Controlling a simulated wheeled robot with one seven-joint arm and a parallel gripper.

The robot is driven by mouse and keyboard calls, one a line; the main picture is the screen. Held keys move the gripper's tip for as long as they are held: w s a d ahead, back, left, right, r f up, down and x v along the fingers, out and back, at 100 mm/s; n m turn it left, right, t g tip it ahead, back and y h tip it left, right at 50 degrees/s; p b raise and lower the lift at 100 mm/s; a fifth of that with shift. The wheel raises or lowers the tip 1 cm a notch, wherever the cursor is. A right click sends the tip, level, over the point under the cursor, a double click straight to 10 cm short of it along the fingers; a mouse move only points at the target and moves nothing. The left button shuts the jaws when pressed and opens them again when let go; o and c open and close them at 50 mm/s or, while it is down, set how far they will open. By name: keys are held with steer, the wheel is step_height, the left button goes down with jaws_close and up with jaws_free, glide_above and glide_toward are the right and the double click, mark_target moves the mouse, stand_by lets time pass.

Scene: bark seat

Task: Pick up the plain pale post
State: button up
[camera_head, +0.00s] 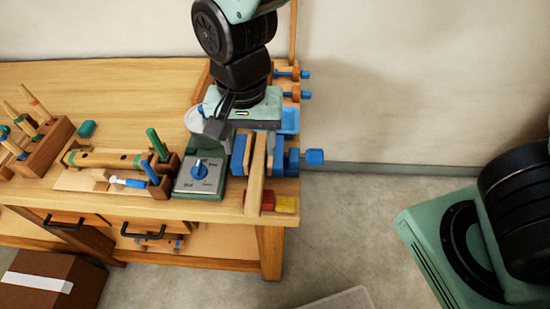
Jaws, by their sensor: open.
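A plain pale wooden bar (255,185) at the right end of the bench best fits the pale post. It runs toward the bench's front edge between blue parts (238,155) that look like a clamp. Whether they touch it, I cannot tell. Other slim posts, with coloured bands, stand in a wooden rack (42,150) at far left; one pale stick there (12,110) is partly hidden.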

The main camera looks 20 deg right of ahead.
glide_above(254, 192)
step_height(254, 192, down, 12)
steer(key=shift+d+r, duration=0.15)
steer(key=shift+r, duration=0.05)
steer(key=shift+f+p, duration=0.5)
steer(key=shift+f, duration=2.3)
steer(key=c, duration=1.2)
